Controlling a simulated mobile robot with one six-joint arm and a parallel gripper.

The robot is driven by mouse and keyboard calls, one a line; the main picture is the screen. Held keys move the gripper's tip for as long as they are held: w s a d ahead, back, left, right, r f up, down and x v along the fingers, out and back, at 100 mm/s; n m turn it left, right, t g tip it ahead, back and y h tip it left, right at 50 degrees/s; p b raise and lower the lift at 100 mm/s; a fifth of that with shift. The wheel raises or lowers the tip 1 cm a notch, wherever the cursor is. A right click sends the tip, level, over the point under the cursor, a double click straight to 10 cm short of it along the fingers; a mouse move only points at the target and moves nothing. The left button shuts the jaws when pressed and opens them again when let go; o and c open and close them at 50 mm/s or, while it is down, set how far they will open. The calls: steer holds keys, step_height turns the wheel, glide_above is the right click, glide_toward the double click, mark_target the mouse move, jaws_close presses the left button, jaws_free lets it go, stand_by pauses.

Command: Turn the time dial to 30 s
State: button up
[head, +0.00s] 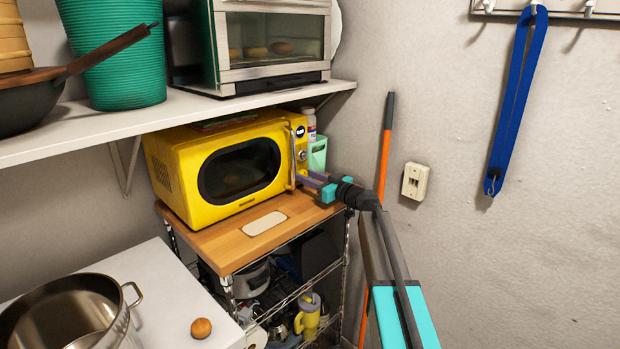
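The yellow microwave (215,165) stands on a wooden-topped cart, its dark door window facing me. Any lower dial is hidden behind the fingers. I cannot tell whether they touch anything or how far apart they are. The dial's markings and pointer are too small to read.
A door handle (291,158) stands out just left of the panel. A green container (317,154) is right of the microwave. A shelf (80,135) hangs above. An orange pole (384,150) leans by the wall. A pale mat (263,223) lies on the cart top.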

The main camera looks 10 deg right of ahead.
steer(key=shift+d, duration=0.1)
steer(key=shift+f+m+b, duration=0.1)
steer(key=shift+m+b, duration=0.4)
steer(key=shift+b, duration=0.45)
steer(key=shift+w+m+b, duration=0.1)
steer(key=shift+m+b, duration=0.7)
steer(key=shift+b, duration=0.25)
steer(key=shift+m+b, duration=1.45)
steer(key=shift+m, duration=0.15)
steer(key=shift+r, duration=0.2)
steer(key=o, duration=1)
steer(key=shift+f, duration=0.1)
